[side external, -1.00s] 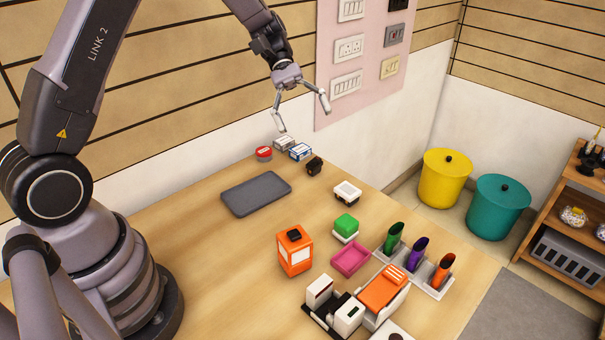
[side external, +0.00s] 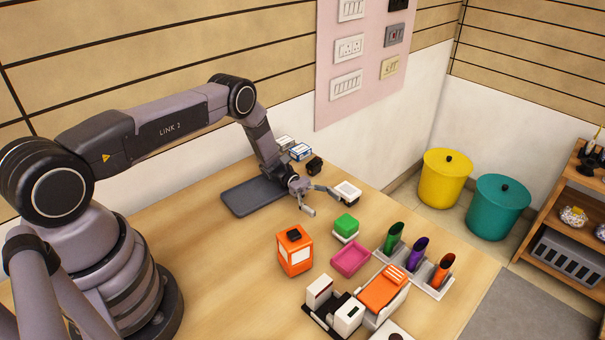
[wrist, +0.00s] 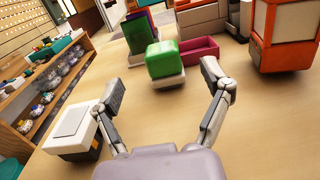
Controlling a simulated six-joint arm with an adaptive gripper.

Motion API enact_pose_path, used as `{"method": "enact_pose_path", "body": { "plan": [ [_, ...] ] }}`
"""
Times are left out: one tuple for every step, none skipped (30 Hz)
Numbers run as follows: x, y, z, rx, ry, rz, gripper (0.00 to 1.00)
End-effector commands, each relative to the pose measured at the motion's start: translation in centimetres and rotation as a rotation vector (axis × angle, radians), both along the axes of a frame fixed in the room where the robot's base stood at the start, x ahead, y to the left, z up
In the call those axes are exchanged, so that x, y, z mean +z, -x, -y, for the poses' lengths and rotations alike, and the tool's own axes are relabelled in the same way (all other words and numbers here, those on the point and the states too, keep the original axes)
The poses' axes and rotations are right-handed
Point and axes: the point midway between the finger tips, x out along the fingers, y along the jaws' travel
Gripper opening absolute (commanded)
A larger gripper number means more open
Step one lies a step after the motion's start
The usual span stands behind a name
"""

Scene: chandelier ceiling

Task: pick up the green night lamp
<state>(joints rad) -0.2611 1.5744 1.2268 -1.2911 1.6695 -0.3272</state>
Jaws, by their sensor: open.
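The green night lamp (side external: 346,224) is a green block on a white base, standing upright on the wooden table right of my gripper in the side view. In the wrist view the green lamp (wrist: 164,60) stands ahead, beyond and between my two fingertips. My gripper (side external: 324,202) is low over the table, open and empty, with its fingers apart. In the wrist view my gripper (wrist: 165,85) has bare table between its fingers, and the lamp is not between them.
A white box (side external: 347,191) stands close beside my gripper, near the left finger in the wrist view (wrist: 75,131). An orange lantern (side external: 294,251), a pink tray (side external: 352,259) and a holder with coloured tubes (side external: 432,276) stand around the lamp. A grey pad (side external: 240,198) lies behind.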

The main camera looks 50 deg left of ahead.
Motion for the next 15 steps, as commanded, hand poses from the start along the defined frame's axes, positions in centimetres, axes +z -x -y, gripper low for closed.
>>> {"method": "enact_pose_path", "body": {
  "plan": [
    [-0.8, 0.1, 0.0, 0.000, 0.000, -0.001, 0.78],
    [-0.8, 0.0, 0.3, -0.002, 0.000, 0.000, 0.78],
    [-0.7, 0.1, 0.8, -0.004, -0.001, 0.000, 0.78],
    [-0.6, 0.1, 1.0, -0.004, -0.001, 0.000, 0.78],
    [-0.6, 0.1, 1.1, -0.003, -0.001, 0.000, 0.78],
    [-0.6, 0.0, 1.3, -0.002, -0.001, 0.001, 0.78],
    [-0.6, 0.0, 1.6, -0.002, -0.001, 0.001, 0.78],
    [-0.6, 0.1, 1.8, -0.002, -0.001, 0.001, 0.78],
    [-0.6, 0.1, 2.4, -0.004, -0.001, 0.001, 0.78],
    [-0.6, 0.2, 2.9, -0.005, -0.001, 0.000, 0.78],
    [-0.6, 0.2, 3.4, -0.005, 0.000, 0.000, 0.78],
    [-0.6, 0.2, 4.1, -0.006, -0.001, -0.001, 0.78],
    [-0.6, 0.2, 4.7, -0.006, -0.001, -0.001, 0.78],
    [-0.6, 0.3, 5.2, -0.005, -0.002, -0.001, 0.78],
    [-0.6, 0.3, 5.9, -0.005, -0.001, -0.001, 0.78]
  ]
}}
